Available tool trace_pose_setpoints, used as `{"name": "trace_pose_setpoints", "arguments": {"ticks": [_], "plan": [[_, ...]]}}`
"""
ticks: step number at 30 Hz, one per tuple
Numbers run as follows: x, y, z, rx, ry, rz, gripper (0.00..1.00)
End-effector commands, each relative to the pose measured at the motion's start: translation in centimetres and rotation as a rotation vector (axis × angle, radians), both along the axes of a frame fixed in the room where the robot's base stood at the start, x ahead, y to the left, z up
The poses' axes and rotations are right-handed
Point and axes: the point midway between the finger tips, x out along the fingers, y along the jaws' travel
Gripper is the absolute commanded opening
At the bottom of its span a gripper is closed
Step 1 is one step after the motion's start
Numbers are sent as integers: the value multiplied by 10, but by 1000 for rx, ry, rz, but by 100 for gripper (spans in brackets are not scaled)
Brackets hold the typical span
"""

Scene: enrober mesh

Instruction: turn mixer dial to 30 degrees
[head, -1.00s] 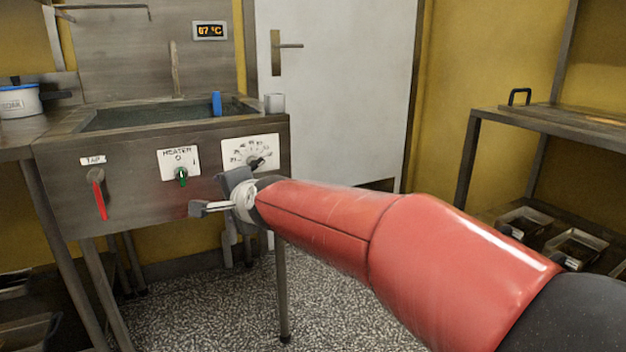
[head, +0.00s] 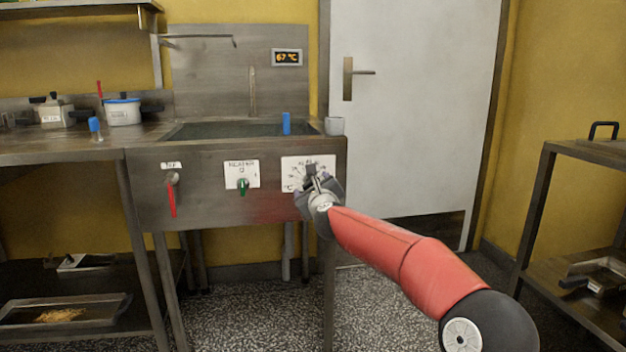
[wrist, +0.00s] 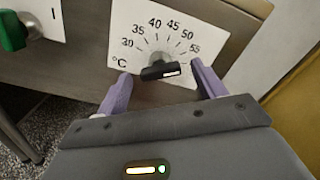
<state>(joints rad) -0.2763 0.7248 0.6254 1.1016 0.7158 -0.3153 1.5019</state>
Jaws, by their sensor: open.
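The mixer dial is a black bar knob (wrist: 160,72) with a white mark, on a white plate (wrist: 128,22) numbered 30 to 55 and marked °C. In the wrist view the bar lies nearly level, its white mark towards the right end, below the 55 side. My gripper (wrist: 163,82) is open, with one purple finger on each side of the knob and a visible gap to each. Whether the fingertips reach its depth I cannot tell.
Left of the dial are a green heater knob (head: 243,186) and a red tap lever (head: 171,196) on the same steel front. The sink (head: 200,131) is above, with a blue item (head: 286,123) and grey cup (head: 334,126). A display (head: 287,57) reads 67 °C.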

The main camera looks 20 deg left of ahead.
Motion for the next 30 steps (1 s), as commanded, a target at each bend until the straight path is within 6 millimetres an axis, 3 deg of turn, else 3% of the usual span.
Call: {"name": "trace_pose_setpoints", "arguments": {"ticks": [6, 14, 24, 30], "plan": [[12, 8, 1, 0, -1, 1, 69], [13, 8, 0, -3, -1, 1, 69], [13, 8, 0, -3, -1, 1, 27], [13, 9, 0, -11, -6, 1, 24]]}}
